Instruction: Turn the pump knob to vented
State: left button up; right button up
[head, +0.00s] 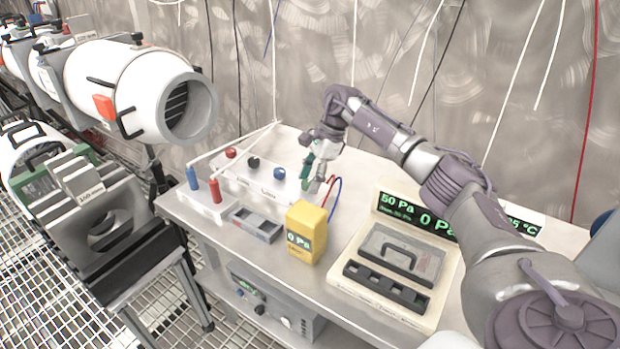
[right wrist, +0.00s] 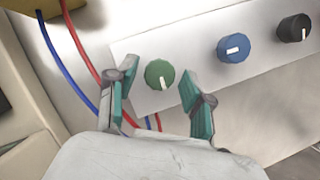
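A white strip panel (head: 240,183) with a row of knobs lies on the steel table. In the head view I see a red knob (head: 231,152), a black knob (head: 253,163) and a blue knob (head: 279,173). In the right wrist view a green knob (right wrist: 159,74) with a white pointer mark sits beside the blue knob (right wrist: 234,47) and the black knob (right wrist: 294,28). My right gripper (right wrist: 157,92) is open, its teal fingers on either side of the green knob with visible gaps. In the head view my right gripper (head: 318,172) covers that knob. I cannot read which knob is the pump's. My left gripper is out of view.
A yellow meter (head: 306,232) stands on the table near the gripper, with red and blue cables behind it. A cream gauge case (head: 440,310) lies to the right under my right arm. A grey tray (head: 256,224) and a white cylinder (head: 140,85) are to the left.

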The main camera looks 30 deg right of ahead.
dwell(0.3)
jog(key=v, duration=1.2)
